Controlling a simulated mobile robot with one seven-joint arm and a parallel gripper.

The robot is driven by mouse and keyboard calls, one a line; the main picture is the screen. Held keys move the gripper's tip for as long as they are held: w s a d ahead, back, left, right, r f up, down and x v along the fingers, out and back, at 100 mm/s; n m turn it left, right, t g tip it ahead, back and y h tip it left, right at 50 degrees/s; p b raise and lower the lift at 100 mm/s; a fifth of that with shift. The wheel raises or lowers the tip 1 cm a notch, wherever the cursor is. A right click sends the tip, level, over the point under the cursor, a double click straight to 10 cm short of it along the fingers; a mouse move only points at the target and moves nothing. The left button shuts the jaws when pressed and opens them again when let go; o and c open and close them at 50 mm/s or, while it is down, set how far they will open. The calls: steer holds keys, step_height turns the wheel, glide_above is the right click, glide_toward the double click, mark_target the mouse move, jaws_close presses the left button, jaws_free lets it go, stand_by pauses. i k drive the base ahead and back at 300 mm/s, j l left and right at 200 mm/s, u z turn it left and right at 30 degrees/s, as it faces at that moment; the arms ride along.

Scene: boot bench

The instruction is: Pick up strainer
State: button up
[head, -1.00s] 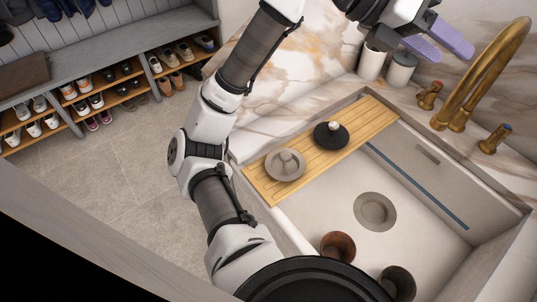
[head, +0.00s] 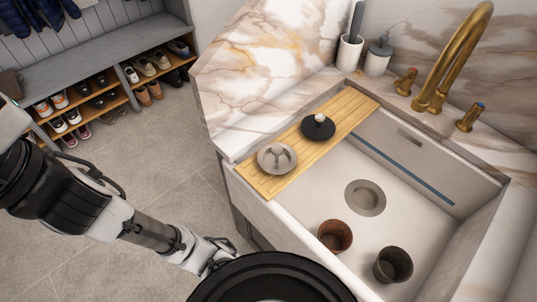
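A grey round piece with a raised hub (head: 277,158), which looks like the strainer, lies on the left part of a slatted wooden board (head: 350,108) across the sink's left side. A black round piece with a white knob (head: 318,126) lies beside it on the board, apart from it. The sink drain (head: 365,197) shows as a grey disc in the basin floor.
A brown cup (head: 335,236) and a dark cup (head: 393,265) stand in the sink. A brass faucet (head: 448,65) rises behind it. A white holder (head: 349,54) and a lidded jar (head: 377,59) stand on the marble counter. The shoe bench (head: 105,55) is far left; floor between is clear.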

mark_target(274, 159)
steer(key=k+j+z, duration=0.15)
steer(key=k+j, duration=0.15)
steer(key=k, duration=0.15)
steer(key=k+j+z, duration=0.15)
steer(key=k, duration=0.3)
steer(key=i+j, duration=0.1)
steer(key=i, duration=0.4)
